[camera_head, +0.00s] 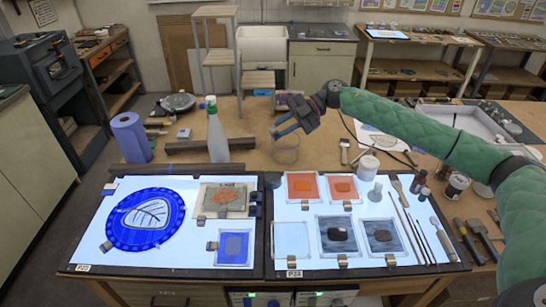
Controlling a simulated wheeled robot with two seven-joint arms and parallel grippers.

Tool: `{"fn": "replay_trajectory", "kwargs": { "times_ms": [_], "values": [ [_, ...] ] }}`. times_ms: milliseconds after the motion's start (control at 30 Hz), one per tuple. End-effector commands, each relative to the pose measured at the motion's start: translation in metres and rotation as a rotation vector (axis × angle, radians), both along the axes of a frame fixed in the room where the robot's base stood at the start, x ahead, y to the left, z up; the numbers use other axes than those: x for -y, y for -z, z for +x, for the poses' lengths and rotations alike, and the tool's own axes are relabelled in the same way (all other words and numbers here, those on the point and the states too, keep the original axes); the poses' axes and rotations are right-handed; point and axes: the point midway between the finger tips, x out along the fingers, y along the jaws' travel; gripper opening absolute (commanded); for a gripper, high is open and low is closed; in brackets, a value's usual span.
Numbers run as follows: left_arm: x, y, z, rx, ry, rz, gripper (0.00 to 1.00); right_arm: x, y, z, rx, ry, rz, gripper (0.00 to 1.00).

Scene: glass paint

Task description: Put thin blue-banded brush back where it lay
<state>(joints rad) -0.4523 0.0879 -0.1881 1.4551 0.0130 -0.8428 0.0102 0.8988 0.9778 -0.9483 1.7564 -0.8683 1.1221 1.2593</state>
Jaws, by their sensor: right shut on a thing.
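My right gripper (284,128) reaches in from the right over the bench, above a clear glass jar (286,150). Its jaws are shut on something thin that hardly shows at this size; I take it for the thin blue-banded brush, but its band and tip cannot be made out. Several brushes (421,240) lie side by side along the right edge of the right light panel (300,262). My left gripper is out of view.
A white spray bottle (216,135) and a blue paper roll (131,138) stand left of the jar. Orange and dark glass squares (338,235) cover much of the right panel. A white pot (368,167) stands behind it. Hand tools (484,238) lie at the far right.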

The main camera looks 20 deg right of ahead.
Motion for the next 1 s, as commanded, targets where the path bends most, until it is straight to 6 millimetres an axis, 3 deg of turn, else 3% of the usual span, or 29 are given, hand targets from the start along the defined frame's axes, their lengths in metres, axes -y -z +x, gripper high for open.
{"fn": "replay_trajectory", "kwargs": {
  "times_ms": [233, 467, 800, 1000],
  "values": [
    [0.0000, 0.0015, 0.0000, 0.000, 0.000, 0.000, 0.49, -0.0007, -0.0009, 0.0006, 0.073, -0.081, -0.181, 0.00],
    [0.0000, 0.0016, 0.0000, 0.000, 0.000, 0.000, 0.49, -0.0009, -0.0006, 0.0002, 0.101, -0.113, -0.256, 0.00],
    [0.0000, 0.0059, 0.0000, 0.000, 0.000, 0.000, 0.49, -0.0017, -0.0003, 0.0004, 0.225, -0.255, -0.576, 0.00],
    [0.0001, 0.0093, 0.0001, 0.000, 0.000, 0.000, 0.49, -0.0004, 0.0007, 0.0001, 0.256, -0.293, -0.666, 0.00]
  ]
}}
